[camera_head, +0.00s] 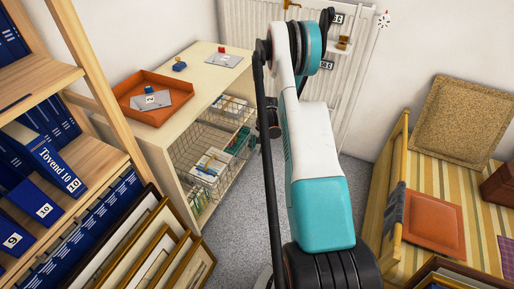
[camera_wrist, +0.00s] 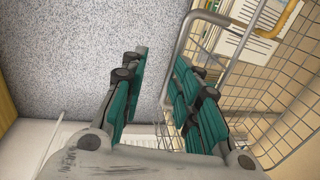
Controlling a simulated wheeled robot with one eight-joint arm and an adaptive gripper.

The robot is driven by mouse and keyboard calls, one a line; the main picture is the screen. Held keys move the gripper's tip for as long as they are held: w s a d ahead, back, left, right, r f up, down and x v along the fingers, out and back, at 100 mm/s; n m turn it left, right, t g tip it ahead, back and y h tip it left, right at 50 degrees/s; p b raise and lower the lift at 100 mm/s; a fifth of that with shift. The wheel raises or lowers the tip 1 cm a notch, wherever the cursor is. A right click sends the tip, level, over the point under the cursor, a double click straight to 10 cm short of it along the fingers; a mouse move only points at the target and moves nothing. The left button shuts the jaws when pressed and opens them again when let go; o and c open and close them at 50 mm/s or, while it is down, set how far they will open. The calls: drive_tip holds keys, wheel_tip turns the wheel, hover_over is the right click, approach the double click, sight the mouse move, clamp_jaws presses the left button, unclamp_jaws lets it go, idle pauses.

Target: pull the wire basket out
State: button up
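The wire basket (camera_head: 197,160) sits in the pale wooden cabinet, holding papers and booklets. In the wrist view its thick grey front rim (camera_wrist: 183,42) and wire mesh (camera_wrist: 285,105) fill the right side. My gripper (camera_wrist: 160,88) has two dark fingers with teal pads, spread apart with a gap between them. The rim runs down toward this gap, close to the right finger; I cannot tell whether they touch. In the head view my arm hides most of the gripper.
The cabinet top (camera_head: 205,75) bears an orange tray (camera_head: 128,98) and small items. A shelf of blue binders (camera_head: 55,165) and leaning frames (camera_head: 150,260) stand at left. A striped bench (camera_head: 470,215) is at right. Grey floor (camera_head: 235,215) lies open before the cabinet.

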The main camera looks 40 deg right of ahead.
wheel_tip(320, 180, up, 11)
drive_tip(key=s, duration=0.2)
drive_tip(key=shift+d+r, duration=0.2)
drive_tip(key=shift+d, duration=0.1)
idle(0.4)
